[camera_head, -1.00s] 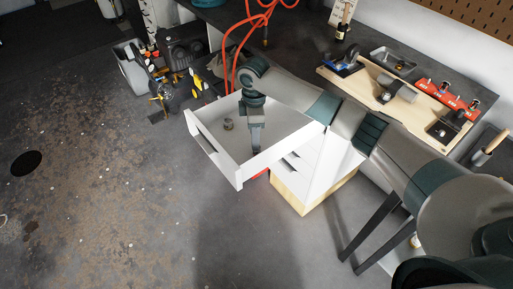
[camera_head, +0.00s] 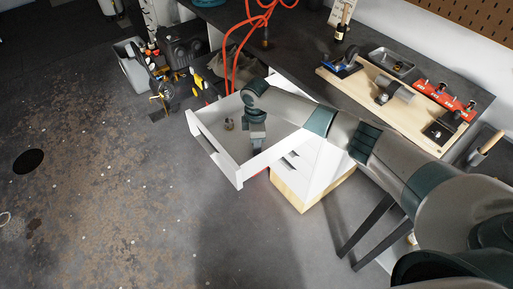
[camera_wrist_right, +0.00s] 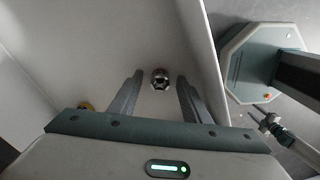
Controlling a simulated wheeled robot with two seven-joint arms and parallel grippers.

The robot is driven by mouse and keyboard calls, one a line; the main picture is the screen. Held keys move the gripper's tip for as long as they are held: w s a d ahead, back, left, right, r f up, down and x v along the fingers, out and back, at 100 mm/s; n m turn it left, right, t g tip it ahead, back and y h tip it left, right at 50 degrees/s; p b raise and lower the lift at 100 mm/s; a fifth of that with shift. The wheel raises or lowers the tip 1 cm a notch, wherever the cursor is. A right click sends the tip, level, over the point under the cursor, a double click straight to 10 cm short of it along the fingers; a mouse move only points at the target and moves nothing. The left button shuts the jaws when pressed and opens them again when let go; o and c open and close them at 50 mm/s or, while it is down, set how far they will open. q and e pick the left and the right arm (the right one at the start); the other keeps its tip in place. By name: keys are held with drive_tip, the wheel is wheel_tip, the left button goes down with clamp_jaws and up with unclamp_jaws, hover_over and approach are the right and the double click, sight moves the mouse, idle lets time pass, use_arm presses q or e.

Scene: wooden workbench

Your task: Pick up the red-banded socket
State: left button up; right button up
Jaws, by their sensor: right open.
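A small metallic socket (camera_wrist_right: 160,79) stands on the drawer floor in the right wrist view, ahead of and between the fingertips. In the head view my right gripper (camera_head: 256,146) hangs inside the open white drawer (camera_head: 212,155). A small brass-grey socket (camera_head: 229,124) lies left of it there.
The drawer walls rise around the gripper; one wall (camera_wrist_right: 213,65) runs close to the right finger. The dark bench top (camera_head: 290,50) above carries a wooden tray (camera_head: 415,118) with tools. Orange hose (camera_head: 228,60) hangs behind the drawer. The floor on the left is open.

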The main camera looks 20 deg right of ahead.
drive_tip(key=shift+f, duration=0.2)
idle(0.3)
clamp_jaws()
drive_tip(key=shift+r, duration=0.1)
wheel_tip(320, 180, up, 10)
drive_tip(key=b, duration=0.2)
drive_tip(key=shift+b, duration=0.35)
idle(0.5)
